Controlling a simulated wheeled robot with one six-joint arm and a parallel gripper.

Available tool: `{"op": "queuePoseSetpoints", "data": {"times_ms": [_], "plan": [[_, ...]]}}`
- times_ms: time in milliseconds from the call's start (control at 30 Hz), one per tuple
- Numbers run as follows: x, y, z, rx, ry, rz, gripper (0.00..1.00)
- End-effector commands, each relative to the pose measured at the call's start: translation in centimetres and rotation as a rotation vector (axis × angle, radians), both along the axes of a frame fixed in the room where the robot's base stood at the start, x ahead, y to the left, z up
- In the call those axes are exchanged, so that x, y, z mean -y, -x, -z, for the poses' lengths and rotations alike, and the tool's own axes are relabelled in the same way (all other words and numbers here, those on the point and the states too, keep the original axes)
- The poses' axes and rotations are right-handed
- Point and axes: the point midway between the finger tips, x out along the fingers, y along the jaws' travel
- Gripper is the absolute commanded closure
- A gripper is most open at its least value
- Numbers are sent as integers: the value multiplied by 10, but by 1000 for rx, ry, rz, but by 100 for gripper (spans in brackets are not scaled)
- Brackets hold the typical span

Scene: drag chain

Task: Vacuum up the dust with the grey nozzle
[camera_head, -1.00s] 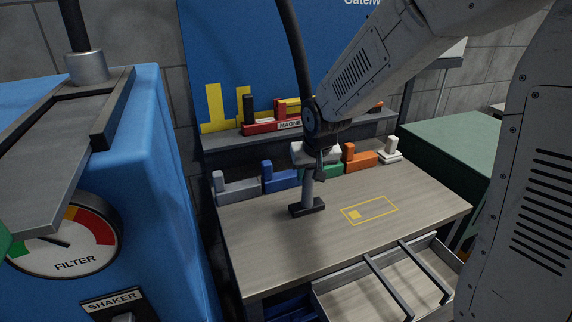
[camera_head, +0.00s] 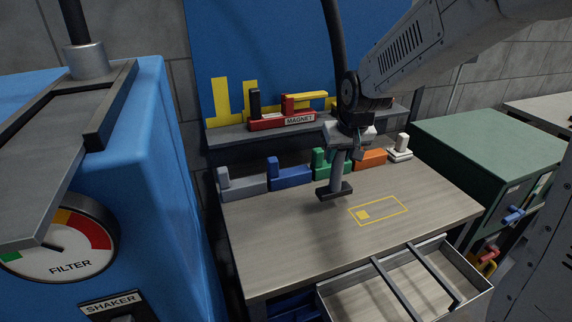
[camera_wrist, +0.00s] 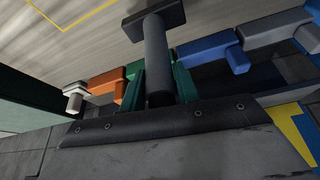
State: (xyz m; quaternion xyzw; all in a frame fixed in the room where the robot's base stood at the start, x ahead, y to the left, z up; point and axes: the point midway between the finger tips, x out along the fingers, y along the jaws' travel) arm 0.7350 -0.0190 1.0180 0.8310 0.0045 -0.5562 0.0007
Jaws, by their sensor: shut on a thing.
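The grey nozzle (camera_head: 338,172) hangs upright below my gripper (camera_head: 347,147), which is shut on its tube. Its dark flat foot (camera_head: 334,191) is over the wooden tabletop; I cannot tell if it touches. A black hose rises from the arm's end above it. In the wrist view the nozzle (camera_wrist: 156,60) points away over the table, between my gripper's fingers (camera_wrist: 158,85). A yellow rectangle outline (camera_head: 378,210) with a small yellow square is marked on the tabletop, right of the nozzle. I cannot make out any dust on the table.
Grey, blue (camera_head: 290,172), green, orange (camera_head: 370,159) and white holders line the table's back edge. A red magnet tool (camera_head: 283,121) lies on the shelf behind. An open drawer (camera_head: 400,287) juts out in front. A blue filter machine (camera_head: 140,170) stands left, a green cabinet (camera_head: 480,150) right.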

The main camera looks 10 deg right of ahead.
Motion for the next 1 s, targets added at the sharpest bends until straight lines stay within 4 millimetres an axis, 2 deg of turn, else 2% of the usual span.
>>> {"op": "queuePoseSetpoints", "data": {"times_ms": [300, 500, 1000], "plan": [[0, -1, -30, 4, 0, 0, 90], [0, 0, -43, 2, 0, 0, 90], [0, 0, -47, 1, 0, 0, 90]]}}
